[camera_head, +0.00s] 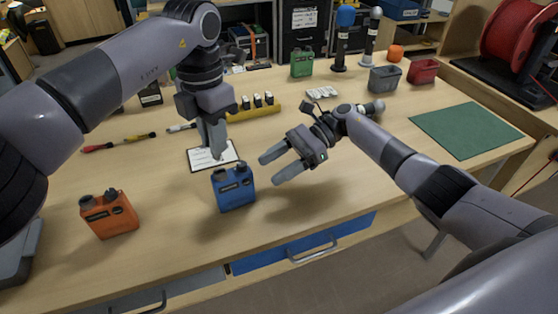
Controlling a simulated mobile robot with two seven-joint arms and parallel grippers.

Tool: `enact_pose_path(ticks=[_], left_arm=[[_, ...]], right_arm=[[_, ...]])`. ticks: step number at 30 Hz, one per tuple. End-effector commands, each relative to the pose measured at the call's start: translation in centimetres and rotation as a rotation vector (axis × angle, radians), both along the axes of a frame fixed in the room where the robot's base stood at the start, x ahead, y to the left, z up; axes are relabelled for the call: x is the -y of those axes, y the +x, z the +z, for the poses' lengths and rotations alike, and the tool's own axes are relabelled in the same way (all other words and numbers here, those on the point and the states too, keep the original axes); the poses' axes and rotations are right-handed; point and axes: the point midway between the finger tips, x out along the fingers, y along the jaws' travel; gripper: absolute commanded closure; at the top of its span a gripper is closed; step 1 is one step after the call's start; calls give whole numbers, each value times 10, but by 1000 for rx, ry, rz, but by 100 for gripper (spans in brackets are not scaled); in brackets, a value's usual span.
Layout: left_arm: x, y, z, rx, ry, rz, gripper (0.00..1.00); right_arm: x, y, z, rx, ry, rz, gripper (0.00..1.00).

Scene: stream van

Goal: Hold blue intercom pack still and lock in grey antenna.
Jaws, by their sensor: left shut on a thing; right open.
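The blue intercom pack (235,193) is near the table's front edge, with two dark knobs on top.
An orange pack (110,214) stands at left front, a green pack (301,63) at the back. A red-yellow stick (118,142) lies at left. A white sheet (201,158) and a yellow rack (256,111) are behind the blue pack. A green mat (467,129) lies at right.

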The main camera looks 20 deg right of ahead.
Motion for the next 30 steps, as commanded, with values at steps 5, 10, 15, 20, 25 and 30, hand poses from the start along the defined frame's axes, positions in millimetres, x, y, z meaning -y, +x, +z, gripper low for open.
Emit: enact_pose_path(ticks=[5, 10, 15, 20, 25, 30], left_arm=[[0, 0, 0, 0, 0, 0, 100], [0, 0, 0, 0, 0, 0, 100], [0, 0, 0, 0, 0, 0, 100], [0, 0, 0, 0, 0, 0, 100], [0, 0, 0, 0, 0, 0, 100], [0, 0, 0, 0, 0, 0, 100]], right_arm=[[-19, -2, -6, 0, 3, 2, 39], [-38, -4, -13, -1, 5, 2, 39], [-57, -6, -20, -2, 4, 1, 39], [-73, -7, -26, -1, 4, 1, 39], [-84, -8, -30, 0, 4, 0, 39], [-88, -8, -31, 0, 4, 0, 39]])
